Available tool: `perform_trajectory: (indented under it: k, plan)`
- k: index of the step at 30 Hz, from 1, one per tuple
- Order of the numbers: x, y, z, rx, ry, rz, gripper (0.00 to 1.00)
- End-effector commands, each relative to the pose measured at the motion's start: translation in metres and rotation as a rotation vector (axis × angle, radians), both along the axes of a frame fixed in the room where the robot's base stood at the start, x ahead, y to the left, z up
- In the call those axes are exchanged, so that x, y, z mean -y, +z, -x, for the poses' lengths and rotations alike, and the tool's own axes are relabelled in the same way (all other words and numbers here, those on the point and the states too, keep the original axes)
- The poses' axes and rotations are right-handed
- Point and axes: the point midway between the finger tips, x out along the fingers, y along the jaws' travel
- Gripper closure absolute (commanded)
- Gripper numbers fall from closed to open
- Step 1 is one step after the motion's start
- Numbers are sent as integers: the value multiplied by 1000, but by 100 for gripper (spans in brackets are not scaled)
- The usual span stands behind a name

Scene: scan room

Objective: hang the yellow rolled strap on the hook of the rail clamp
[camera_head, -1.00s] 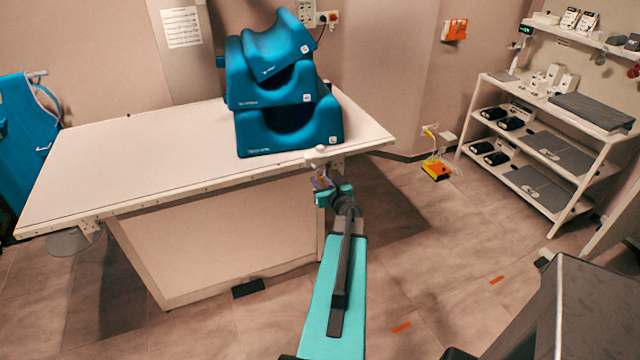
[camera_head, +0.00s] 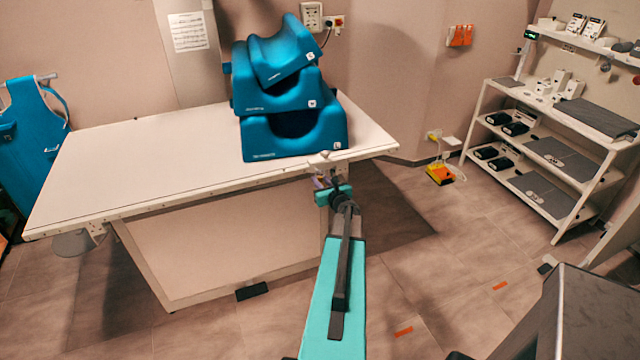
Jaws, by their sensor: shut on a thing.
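My gripper (camera_head: 328,191), teal, is at the front edge of the white table, just below the rail clamp (camera_head: 325,162). The clamp shows as a small pale knob and body on the table's side rail; its hook cannot be made out. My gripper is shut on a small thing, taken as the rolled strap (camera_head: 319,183). Only a purplish and brownish bit of it shows beside the jaws, and no clear yellow is visible there. Whether it touches the clamp or hook cannot be told.
Blue foam supports (camera_head: 285,135) are stacked on the table (camera_head: 150,160) right behind the clamp. A shelf rack (camera_head: 550,135) stands at the right. A yellow-orange device (camera_head: 439,175) lies on the floor by the wall. The floor right of my arm is mostly clear.

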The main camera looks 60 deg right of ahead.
Motion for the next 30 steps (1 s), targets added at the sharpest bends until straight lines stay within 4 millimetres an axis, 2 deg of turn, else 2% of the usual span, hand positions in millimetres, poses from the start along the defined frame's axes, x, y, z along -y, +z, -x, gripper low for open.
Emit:
perform_trajectory:
  k: [14, 30]
  plan:
    - [11, -10, -13, -1, -1, 0, 99]
    - [12, -12, -15, 0, -2, 0, 99]
